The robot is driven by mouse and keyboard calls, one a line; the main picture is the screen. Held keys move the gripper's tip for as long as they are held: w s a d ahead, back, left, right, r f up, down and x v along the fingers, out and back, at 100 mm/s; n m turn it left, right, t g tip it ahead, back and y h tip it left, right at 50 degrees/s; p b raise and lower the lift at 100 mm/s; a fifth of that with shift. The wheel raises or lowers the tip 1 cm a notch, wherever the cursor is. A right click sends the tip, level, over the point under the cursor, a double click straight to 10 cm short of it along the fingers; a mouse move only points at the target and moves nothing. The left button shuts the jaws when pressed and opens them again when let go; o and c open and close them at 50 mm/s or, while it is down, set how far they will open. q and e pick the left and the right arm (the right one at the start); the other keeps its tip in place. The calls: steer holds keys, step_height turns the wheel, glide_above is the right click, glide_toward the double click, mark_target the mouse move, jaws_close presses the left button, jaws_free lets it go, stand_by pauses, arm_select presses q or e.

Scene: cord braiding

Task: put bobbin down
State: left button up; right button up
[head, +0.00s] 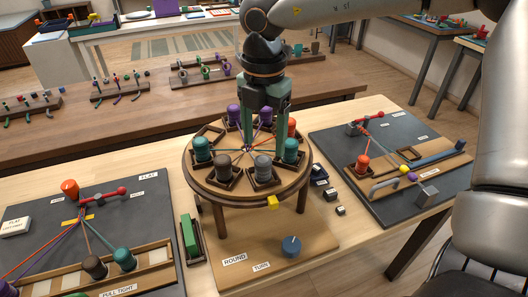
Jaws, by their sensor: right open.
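A round braiding stand (244,190) with a wooden disc top stands mid-table, with several bobbins in square wooden holders around its rim. There are teal bobbins at left (203,149) and right (290,151), a brown one (224,165) and a grey one (263,166) in front, an orange one (292,127) at right and a purple one (234,114) at the back. Cords meet at the centre. My right gripper (265,132) is open, pointing down over the back of the disc. A purple bobbin (266,117) shows between its fingers, partly hidden. My left gripper is out of view.
An empty square holder (208,133) sits at the disc's back left. Dark boards with cords and bobbins lie at left (140,210) and right (345,180). A green block (189,236) and a blue knob (291,246) are near the stand. A brown bench (130,135) stands behind.

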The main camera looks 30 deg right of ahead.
mark_target(264, 158)
step_height(264, 158, up, 7)
steer(key=shift+r, duration=0.15)
stand_by(0.6)
